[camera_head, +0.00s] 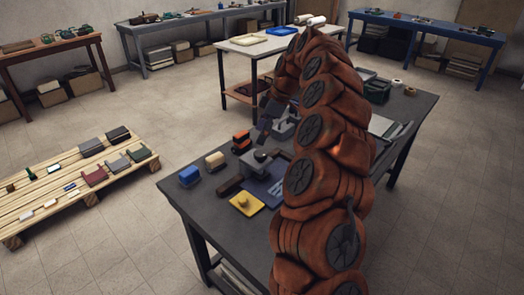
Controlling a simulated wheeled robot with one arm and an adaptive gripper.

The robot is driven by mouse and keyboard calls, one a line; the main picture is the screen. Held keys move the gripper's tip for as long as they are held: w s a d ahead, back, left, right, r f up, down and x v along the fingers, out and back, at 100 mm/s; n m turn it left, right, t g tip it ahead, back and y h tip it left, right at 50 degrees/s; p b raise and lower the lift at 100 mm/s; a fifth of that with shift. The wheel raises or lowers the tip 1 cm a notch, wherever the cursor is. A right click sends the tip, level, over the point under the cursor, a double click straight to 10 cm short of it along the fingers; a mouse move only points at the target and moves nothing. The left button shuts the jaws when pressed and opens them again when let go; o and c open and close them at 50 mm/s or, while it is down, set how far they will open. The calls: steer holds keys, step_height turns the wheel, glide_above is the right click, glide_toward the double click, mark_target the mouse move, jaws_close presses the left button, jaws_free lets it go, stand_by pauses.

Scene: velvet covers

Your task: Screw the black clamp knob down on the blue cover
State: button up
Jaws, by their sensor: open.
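My gripper (263,138) hangs from the end of my orange arm, pointing down over the dark workbench (182,208); its fingers are small and dark here, and it looks open with nothing seen in it. A dark rounded piece, perhaps the black clamp knob (260,157), shows just below the gripper, near a grey fixture. I cannot tell whether the gripper touches it. A flat blue plate, perhaps the blue cover (262,189), lies in front of that fixture, its right part hidden by my arm. A separate blue block (190,175) sits at the bench's left end.
A dark green box (377,92) stands to the right. A wooden pallet (56,205) with several blocks lies at left on open floor.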

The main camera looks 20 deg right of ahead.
mark_target(261, 153)
steer(key=shift+h, duration=0.3)
steer(key=shift+w+d+f+p, duration=0.2)
steer(key=shift+w+f+p, duration=0.15)
steer(key=shift+f, duration=1.2)
steer(key=shift+w+d+f+p, duration=0.15)
steer(key=shift+w+f+p, duration=0.25)
steer(key=shift+f, duration=1.1)
steer(key=shift+w+d+f+p, duration=0.2)
steer(key=shift+w+f+p, duration=0.15)
steer(key=shift+f, duration=1.2)
steer(key=shift+c, duration=0.2)
steer(key=c, duration=1.1)
